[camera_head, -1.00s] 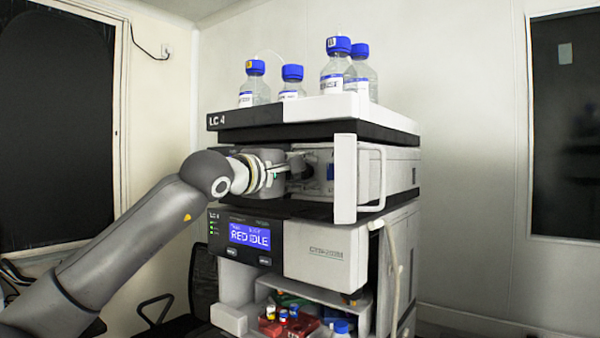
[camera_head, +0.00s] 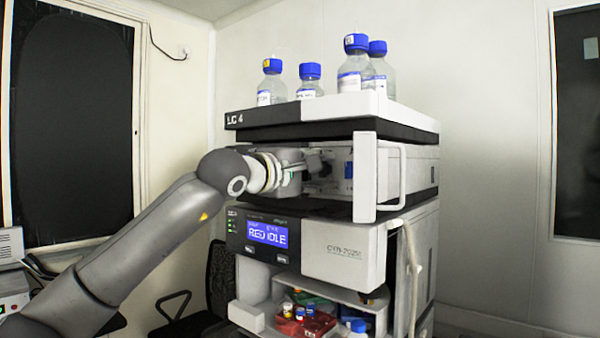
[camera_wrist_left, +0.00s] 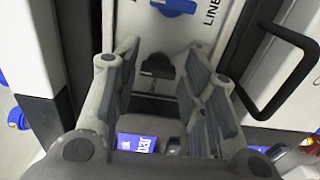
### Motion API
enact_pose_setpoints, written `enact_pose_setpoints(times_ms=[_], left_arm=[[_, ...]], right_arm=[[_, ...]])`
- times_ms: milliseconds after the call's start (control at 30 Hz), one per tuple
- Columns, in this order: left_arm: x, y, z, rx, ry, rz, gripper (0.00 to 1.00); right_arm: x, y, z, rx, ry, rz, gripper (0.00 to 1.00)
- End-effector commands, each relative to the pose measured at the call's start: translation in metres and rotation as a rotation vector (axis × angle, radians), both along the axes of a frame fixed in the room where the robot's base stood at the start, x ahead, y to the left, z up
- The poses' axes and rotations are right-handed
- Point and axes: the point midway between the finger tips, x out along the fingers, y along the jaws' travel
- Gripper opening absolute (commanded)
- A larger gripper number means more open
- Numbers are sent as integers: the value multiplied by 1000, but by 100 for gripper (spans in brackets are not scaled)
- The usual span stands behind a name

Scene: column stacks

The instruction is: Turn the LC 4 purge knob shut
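The LC 4 stack (camera_head: 345,240) stands in the middle of the head view, with its name on the dark top strip. My left arm reaches into the recessed bay between the top tray and the display module. The left gripper (camera_wrist_left: 155,68) is open in the wrist view, with one finger on each side of a small dark knob (camera_wrist_left: 158,66). Gaps show between the knob and both fingers, and I cannot tell whether the knob is between the tips or just beyond them. The knob's label is not readable. The right gripper is not in view.
A blue knob (camera_wrist_left: 174,7) marked "LINE" is beyond the dark one. A white door panel (camera_head: 364,178) and a handle (camera_wrist_left: 279,70) stand right of the bay. Blue-capped bottles (camera_head: 356,66) stand on top.

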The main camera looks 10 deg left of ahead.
Motion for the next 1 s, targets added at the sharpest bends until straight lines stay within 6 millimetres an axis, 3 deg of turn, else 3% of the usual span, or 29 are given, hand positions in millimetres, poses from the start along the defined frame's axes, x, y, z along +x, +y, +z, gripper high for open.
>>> enact_pose_setpoints(times_ms=[600, 1000], left_arm=[[-84, 49, -1, 2, -1, 1, 39], [-99, 57, -1, 2, 1, 0, 39]], right_arm=[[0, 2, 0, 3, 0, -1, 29], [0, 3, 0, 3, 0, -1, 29]])
